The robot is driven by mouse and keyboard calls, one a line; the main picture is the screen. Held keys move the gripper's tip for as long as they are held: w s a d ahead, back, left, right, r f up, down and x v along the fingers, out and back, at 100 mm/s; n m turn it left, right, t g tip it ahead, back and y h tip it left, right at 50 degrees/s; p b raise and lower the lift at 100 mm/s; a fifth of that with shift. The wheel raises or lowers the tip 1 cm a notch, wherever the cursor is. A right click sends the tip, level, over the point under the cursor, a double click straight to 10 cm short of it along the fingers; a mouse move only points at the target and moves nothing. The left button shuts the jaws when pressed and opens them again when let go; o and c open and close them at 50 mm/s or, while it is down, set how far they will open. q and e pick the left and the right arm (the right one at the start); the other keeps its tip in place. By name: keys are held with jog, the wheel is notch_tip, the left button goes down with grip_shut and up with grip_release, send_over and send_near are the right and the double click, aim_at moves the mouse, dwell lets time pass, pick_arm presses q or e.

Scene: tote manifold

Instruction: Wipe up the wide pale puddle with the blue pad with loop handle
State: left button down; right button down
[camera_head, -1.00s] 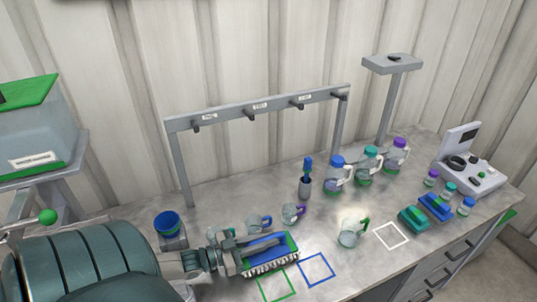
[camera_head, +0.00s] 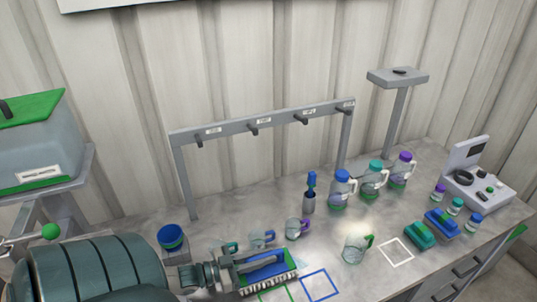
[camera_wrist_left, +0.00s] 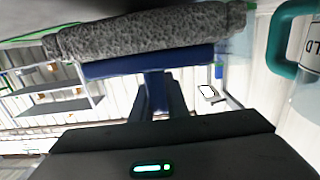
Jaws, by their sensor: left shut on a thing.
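In the left wrist view, the pad's blue back (camera_wrist_left: 150,61) and grey fuzzy face (camera_wrist_left: 150,34) lie beyond the dark fingers (camera_wrist_left: 155,92). Whether the pad touches the tray cannot be told. I cannot make out the outline of a pale puddle; a bright patch lies on the bench near the clear jug (camera_head: 355,249). My right gripper is not in view.
Small cups (camera_head: 262,239) stand behind the tray, under a hook rack (camera_head: 265,121). Several lidded jugs (camera_head: 341,189) stand at the back right. Green (camera_head: 420,235) and blue (camera_head: 441,222) blocks lie farther right.

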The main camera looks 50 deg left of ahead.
aim_at(279, 252)
pick_arm(q)
jog(key=shift+s+a+f, duration=0.1)
jog(key=shift+s+a, duration=0.05)
jog(key=shift+s, duration=0.05)
jog(key=shift+w+d+r, duration=0.35)
jog(key=shift+w+d, duration=0.15)
jog(key=shift+w, duration=0.3)
jog(key=shift+w+a, duration=0.1)
jog(key=shift+a, duration=0.05)
jog(key=shift+w, duration=0.15)
jog(key=shift+b+x, duration=0.35)
jog(key=shift+x, duration=1.4)
jog(key=shift+d+b+x, duration=0.2)
jog(key=shift+b+x, duration=0.25)
jog(key=shift+x, duration=1.1)
